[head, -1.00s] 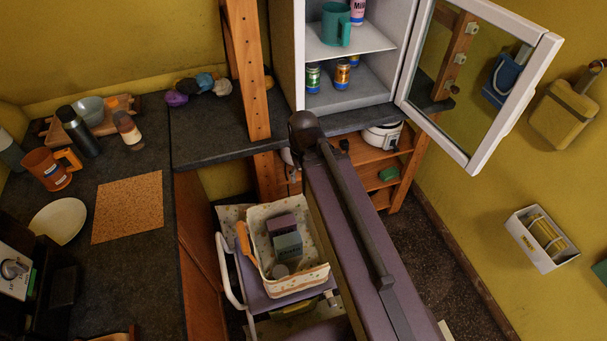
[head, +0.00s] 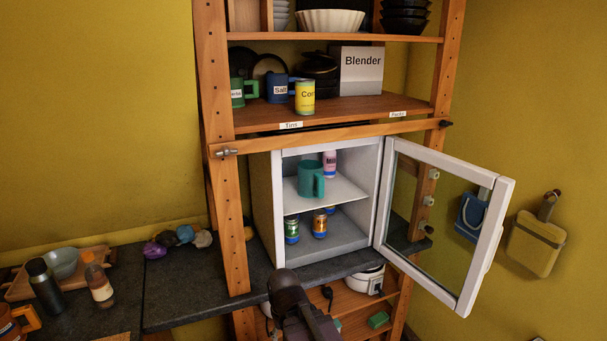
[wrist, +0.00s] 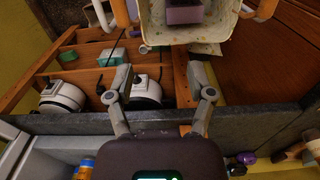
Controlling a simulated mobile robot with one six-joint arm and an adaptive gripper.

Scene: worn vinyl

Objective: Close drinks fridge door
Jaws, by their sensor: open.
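The small white drinks fridge (head: 262,205) stands on the dark counter inside the wooden rack. Its glass door (head: 497,240) is hinged on the right and stands wide open, swung toward the right wall. Inside are a teal mug (head: 311,180) and a pink-and-white bottle (head: 330,163) on the shelf, with several cans (head: 320,224) below. My gripper (wrist: 159,74) is open and empty in the wrist view, over the counter edge and apart from the door. In the head view my dark arm shows at the bottom centre; the fingers cannot be made out there.
A wooden beam (head: 330,136) crosses just above the fridge. White appliances (wrist: 63,97) sit on the lower shelf, and a patterned basket (wrist: 188,42) lies beyond my fingers.

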